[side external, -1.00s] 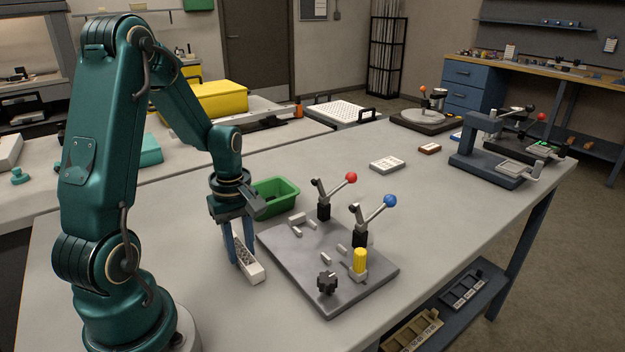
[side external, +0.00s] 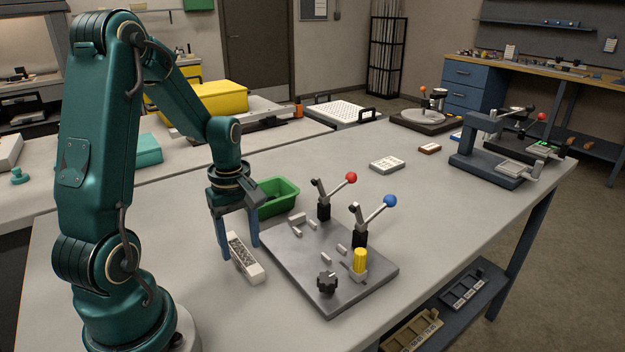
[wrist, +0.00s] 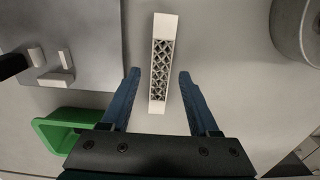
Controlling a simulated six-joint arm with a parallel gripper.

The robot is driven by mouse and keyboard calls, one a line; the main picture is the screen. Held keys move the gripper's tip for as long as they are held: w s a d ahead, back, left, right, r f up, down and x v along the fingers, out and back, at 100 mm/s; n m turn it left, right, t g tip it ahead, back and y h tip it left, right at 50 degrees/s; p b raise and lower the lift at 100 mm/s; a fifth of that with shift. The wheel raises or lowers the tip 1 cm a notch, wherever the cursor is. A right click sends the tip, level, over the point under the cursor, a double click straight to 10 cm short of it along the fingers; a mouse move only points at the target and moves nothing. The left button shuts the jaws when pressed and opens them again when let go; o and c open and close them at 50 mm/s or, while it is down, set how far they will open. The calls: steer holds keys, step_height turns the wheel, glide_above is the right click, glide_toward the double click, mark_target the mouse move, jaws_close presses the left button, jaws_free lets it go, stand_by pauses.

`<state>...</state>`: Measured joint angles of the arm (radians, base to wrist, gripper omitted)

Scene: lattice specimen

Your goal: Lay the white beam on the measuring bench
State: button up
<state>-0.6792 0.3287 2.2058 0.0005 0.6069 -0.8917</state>
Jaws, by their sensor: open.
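The white beam (side external: 248,265), a bar with an open lattice middle and solid ends, lies on the table left of a grey plate (side external: 303,244). In the wrist view the beam (wrist: 161,62) runs lengthwise between my fingers, with a gap on each side. My gripper (wrist: 159,73) is open. In the side view my gripper (side external: 239,250) has its blue fingers down at the beam; exact fingertip height is hard to tell. The grey plate carries small white blocks and two lever clamps. I cannot tell for sure which fixture is the measuring bench.
The red-tipped (side external: 351,178) and blue-tipped (side external: 390,201) levers and a yellow knob (side external: 360,261) stand up from the plate. A green bin (side external: 278,196) sits behind it. A blue-grey framed device (side external: 487,150) stands far right. The tabletop between is mostly clear.

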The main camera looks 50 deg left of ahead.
mark_target(242, 251)
step_height(242, 251, up, 10)
steer(key=s+d+r+m+t, duration=0.1)
steer(key=s+d+m+t, duration=0.1)
steer(key=d+m, duration=0.5)
steer(key=s+d+r+m+t, duration=0.2)
steer(key=d+m+t, duration=0.1)
steer(key=d+m, duration=0.5)
steer(key=shift+r+m+t, duration=0.2)
steer(key=shift+m+t, duration=0.1)
steer(key=shift+m, duration=1.2)
steer(key=shift+s, duration=0.1)
